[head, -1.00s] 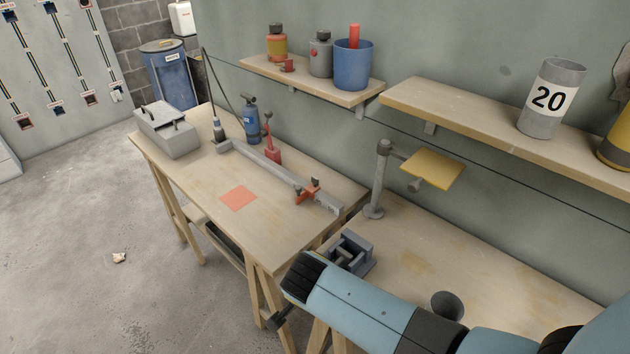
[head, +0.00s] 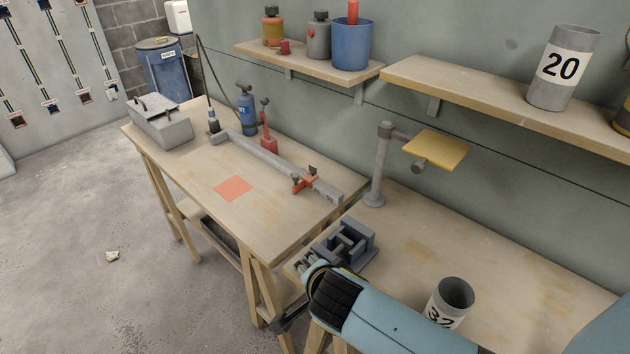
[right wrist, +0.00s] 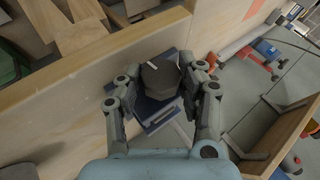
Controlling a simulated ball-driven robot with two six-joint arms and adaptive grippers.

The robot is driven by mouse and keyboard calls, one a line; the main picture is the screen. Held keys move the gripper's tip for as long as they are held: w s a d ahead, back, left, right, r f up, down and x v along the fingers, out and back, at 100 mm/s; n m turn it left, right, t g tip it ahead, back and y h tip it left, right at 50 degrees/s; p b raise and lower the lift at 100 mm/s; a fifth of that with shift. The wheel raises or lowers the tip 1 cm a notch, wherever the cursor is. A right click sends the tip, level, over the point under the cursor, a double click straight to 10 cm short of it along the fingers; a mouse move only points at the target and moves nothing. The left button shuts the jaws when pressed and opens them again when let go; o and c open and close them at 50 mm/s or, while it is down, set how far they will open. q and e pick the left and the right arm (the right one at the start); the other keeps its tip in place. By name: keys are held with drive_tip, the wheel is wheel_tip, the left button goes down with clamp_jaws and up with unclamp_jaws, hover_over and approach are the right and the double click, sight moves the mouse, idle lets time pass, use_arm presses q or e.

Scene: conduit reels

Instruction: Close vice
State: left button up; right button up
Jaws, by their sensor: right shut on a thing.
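The small blue-grey vice (head: 357,237) stands at the near left corner of the right workbench (head: 480,255). A gap shows between its jaws. My right gripper (head: 311,262) is at the vice's front side, by the bench edge, partly hidden by my blue wrist. In the right wrist view its two fingers are shut around a dark grey, knob-like part of the vice (right wrist: 160,78). The vice's blue body (right wrist: 150,112) shows below and around that part. My left gripper is not in view.
A grey pipe piece marked 32 (head: 454,298) stands right beside my right forearm. A grey post with a yellow plate (head: 436,149) rises behind the vice. The left bench (head: 270,225) holds a long grey rail (head: 265,160). Shelves hang above.

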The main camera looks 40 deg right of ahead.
drive_tip(key=o, duration=1.2)
drive_tip(key=shift+c, duration=0.2)
wheel_tip(320, 180, up, 10)
drive_tip(key=shift+r, duration=0.1)
